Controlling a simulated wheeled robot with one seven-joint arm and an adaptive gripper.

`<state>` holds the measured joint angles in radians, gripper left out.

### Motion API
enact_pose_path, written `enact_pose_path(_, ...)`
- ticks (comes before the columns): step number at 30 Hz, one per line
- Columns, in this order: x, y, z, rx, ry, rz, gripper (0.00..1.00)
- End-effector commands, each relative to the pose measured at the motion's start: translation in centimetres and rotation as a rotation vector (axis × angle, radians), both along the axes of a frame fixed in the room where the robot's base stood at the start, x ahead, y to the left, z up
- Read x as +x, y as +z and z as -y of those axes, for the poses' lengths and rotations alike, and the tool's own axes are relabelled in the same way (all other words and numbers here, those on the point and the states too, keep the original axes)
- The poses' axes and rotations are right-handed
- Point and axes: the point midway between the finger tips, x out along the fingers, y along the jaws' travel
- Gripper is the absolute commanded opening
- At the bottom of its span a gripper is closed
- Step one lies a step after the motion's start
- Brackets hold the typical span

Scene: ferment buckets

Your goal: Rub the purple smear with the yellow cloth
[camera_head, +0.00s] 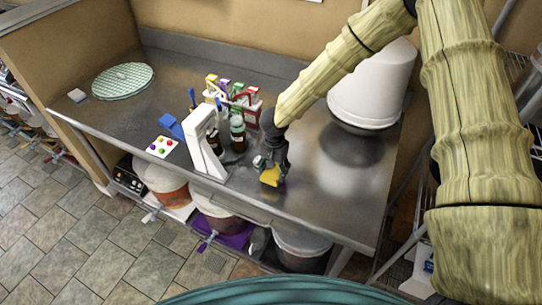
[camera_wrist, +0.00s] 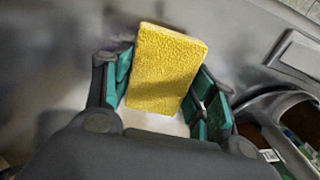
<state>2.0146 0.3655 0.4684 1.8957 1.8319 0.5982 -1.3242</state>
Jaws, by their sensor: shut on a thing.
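The yellow cloth (camera_head: 270,177) looks like a thick rectangular pad. In the wrist view, the yellow cloth (camera_wrist: 167,68) stands between the green-lined fingers of my gripper (camera_wrist: 165,98). In the head view, my gripper (camera_head: 271,162) points down at the steel counter (camera_head: 325,195), right of the bottles, and is shut on the cloth. The cloth is low over the counter; I cannot tell whether it touches.
A white bucket (camera_head: 372,88) stands at the back right. A white stand (camera_head: 204,142), brown bottles (camera_head: 238,134) and a rack of coloured boxes (camera_head: 240,100) are close on the left. A green mesh disc (camera_head: 122,80) lies far left. The counter's right front is clear.

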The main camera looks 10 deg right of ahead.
Motion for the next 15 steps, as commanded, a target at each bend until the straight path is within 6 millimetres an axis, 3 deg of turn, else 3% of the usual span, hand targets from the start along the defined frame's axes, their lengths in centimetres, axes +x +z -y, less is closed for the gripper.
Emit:
enact_pose_path(6,-0.1,2.4,0.4,0.0,-0.005,0.0,0.34)
enact_pose_path(15,-0.1,4.4,0.6,0.001,-0.009,0.002,0.34)
